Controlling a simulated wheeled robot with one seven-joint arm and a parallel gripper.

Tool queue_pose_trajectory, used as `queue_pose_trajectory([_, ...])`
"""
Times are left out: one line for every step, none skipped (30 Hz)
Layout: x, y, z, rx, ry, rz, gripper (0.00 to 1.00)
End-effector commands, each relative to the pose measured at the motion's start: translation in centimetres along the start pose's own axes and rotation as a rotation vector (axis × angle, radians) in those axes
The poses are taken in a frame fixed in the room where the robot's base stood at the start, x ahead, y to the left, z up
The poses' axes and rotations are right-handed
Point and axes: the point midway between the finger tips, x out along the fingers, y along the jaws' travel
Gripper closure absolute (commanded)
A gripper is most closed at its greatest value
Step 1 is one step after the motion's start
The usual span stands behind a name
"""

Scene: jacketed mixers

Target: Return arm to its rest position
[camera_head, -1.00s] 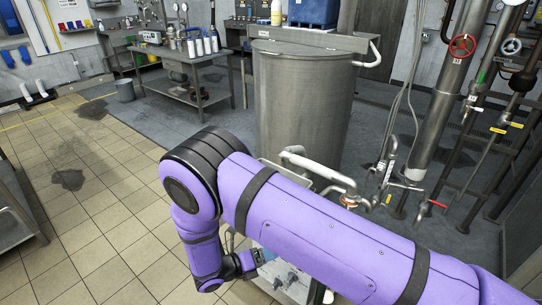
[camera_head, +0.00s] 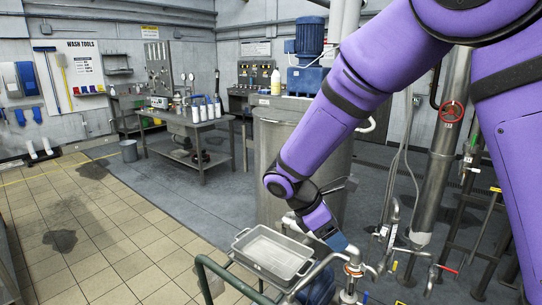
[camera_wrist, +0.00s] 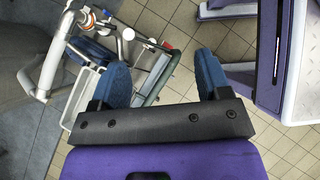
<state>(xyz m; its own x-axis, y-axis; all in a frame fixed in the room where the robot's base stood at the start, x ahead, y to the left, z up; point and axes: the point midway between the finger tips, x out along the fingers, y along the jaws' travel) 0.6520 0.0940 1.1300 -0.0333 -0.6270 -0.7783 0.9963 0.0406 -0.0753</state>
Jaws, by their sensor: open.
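My purple arm comes in from the upper right in the head view, bends high up, and slopes down to the left. My gripper (camera_head: 336,242) hangs low in the middle, in front of the steel tank and above the pipework to the right of a grey tray (camera_head: 272,254). In the wrist view, the two blue fingers of my gripper (camera_wrist: 162,75) stand wide apart. The fingertips are small and partly turned away in the head view.
A steel tank (camera_head: 280,150) with a blue motor (camera_head: 310,42) stands behind my arm. Bent pipes with valves (camera_head: 355,268) are close below my gripper. A green rail (camera_head: 225,276) runs by the tray. A workbench (camera_head: 190,130) is farther back. Tiled floor at left is open.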

Motion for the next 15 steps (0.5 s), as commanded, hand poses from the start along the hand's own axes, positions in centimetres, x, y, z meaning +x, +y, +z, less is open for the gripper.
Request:
queue_pose_trajectory([-0.5,-0.6,1.9,0.066,0.038,-0.002,0.3])
queue_pose_trajectory([-0.7,-0.9,2.7,0.105,0.06,-0.005,0.3])
queue_pose_trajectory([-1.0,-1.4,3.9,0.157,0.089,-0.007,0.3])
queue_pose_trajectory([-1.1,-1.9,4.8,0.196,0.111,-0.011,0.3])
queue_pose_trajectory([-1.3,-2.3,5.7,0.236,0.131,-0.014,0.3])
queue_pose_trajectory([-1.5,-2.9,6.7,0.288,0.16,-0.018,0.3])
queue_pose_trajectory([-1.7,-3.3,7.6,0.327,0.181,-0.02,0.3])
queue_pose_trajectory([-1.9,-3.8,8.3,0.366,0.203,-0.023,0.3])
queue_pose_trajectory([-2.0,-4.5,9.4,0.419,0.23,-0.027,0.3])
queue_pose_trajectory([-2.2,-5.0,10.1,0.458,0.251,-0.031,0.3])
queue_pose_trajectory([-2.3,-5.5,10.9,0.497,0.272,-0.033,0.3])
queue_pose_trajectory([-2.5,-6.2,11.8,0.55,0.3,-0.037,0.3])
queue_pose_trajectory([-2.5,-6.8,12.5,0.589,0.32,-0.04,0.3])
queue_pose_trajectory([-2.7,-7.3,13.1,0.628,0.34,-0.043,0.3])
queue_pose_trajectory([-2.8,-8.1,14.0,0.681,0.368,-0.048,0.3])
